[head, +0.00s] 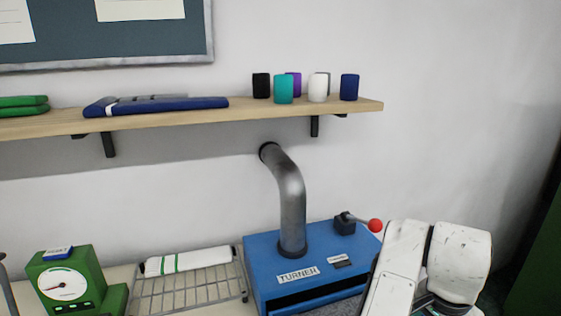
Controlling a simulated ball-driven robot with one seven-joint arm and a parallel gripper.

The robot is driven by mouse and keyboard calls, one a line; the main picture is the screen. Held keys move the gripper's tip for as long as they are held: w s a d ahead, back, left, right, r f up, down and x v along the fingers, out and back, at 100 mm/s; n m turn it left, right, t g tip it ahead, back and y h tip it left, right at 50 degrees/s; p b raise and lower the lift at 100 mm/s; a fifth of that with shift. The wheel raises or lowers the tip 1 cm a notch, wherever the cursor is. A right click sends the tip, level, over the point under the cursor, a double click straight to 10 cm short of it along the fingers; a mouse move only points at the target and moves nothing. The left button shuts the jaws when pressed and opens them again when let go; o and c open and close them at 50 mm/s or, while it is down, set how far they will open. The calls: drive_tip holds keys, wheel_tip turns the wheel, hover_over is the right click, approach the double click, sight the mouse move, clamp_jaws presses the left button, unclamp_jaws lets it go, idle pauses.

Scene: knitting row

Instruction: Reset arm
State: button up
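My arm (422,268) shows at the lower right as white, scuffed links. It stands in front of the right end of a blue machine (262,265) labelled TURNER. My gripper is out of the picture, so its state and anything in it are hidden. The machine has a grey bent pipe (291,200) running up to the wall and a lever with a red knob (375,225) on top, close beside my arm.
A wooden shelf (200,117) on the wall holds several coloured cylinders, blue folded cloth (160,106) and green cloth (24,106). Below stand a wire rack (190,290) with a white roll (188,261) and a green dial scale (70,280). The wall at right is bare.

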drive_tip(key=s+d+f+n+t+h, duration=0.1)
drive_tip(key=s+d+f+n+h, duration=0.1)
drive_tip(key=s+d+f+n, duration=0.65)
drive_tip(key=s+a+f+n+y, duration=0.1)
drive_tip(key=s+a+f, duration=0.2)
drive_tip(key=s, duration=0.3)
drive_tip(key=s+a+f+n+y, duration=0.1)
drive_tip(key=s+a+f+n, duration=0.1)
drive_tip(key=s+f, duration=0.3)
drive_tip(key=s+a+f+n+g+y, duration=0.1)
drive_tip(key=s+a+f, duration=0.3)
drive_tip(key=s, duration=0.5)
drive_tip(key=shift+a+f+y, duration=0.2)
drive_tip(key=shift+f+y, duration=0.05)
drive_tip(key=shift+y, duration=0.25)
